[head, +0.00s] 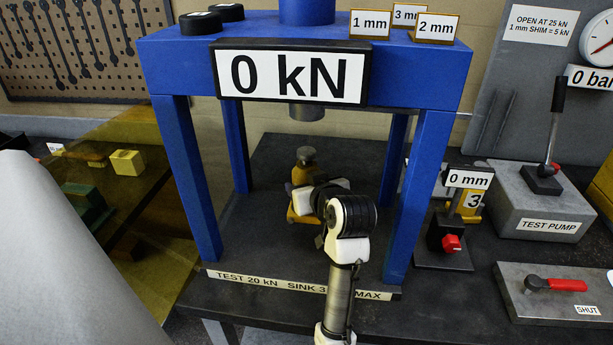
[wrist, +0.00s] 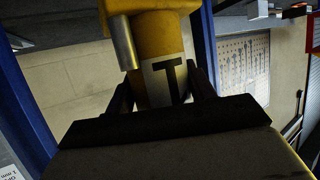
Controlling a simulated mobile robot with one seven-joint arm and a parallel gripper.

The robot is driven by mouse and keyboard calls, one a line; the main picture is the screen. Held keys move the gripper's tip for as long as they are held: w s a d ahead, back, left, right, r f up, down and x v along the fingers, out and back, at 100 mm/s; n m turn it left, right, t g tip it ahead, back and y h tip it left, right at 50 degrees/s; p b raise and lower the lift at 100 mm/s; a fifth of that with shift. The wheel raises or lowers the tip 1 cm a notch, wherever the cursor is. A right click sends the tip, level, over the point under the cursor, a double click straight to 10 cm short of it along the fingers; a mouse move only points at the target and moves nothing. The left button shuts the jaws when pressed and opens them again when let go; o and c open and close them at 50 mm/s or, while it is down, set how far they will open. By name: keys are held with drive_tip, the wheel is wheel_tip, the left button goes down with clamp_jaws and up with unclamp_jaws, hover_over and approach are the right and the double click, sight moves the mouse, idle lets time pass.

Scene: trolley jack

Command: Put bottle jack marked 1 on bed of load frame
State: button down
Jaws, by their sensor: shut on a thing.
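The bottle jack (head: 305,169) is yellow-orange and upright between the posts of the blue load frame (head: 187,175). In the wrist view the jack (wrist: 160,38) shows a white label whose black mark looks like an upside-down 1. My gripper (head: 318,198) is shut on the jack's body, and the wrist view shows a finger (wrist: 163,95) on each side of it. The jack is over or on the dark bed (head: 250,235); my wrist hides part of its base, and I cannot tell if it touches. The frame's sign (head: 290,76) reads 0 kN.
A jack marked 3 (head: 472,204) stands right of the frame beside a 0 mm sign (head: 469,179). The test pump (head: 545,205) and a red-handled valve (head: 560,285) are further right. Shims with signs (head: 370,23) lie on the crosshead. A ram (head: 306,112) hangs above the bed.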

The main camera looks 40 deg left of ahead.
drive_tip(key=shift+f+p, duration=0.5)
drive_tip(key=shift+f, duration=1.85)
drive_tip(key=shift+f, duration=0.1)
drive_tip(key=c, duration=1)
unclamp_jaws()
drive_tip(key=shift+f, duration=0.4)
drive_tip(key=o, duration=0.5)
drive_tip(key=shift+r, duration=0.1)
drive_tip(key=shift+r, duration=0.2)
drive_tip(key=b+v, duration=0.3)
drive_tip(key=v, duration=0.9)
drive_tip(key=shift+f, duration=0.15)
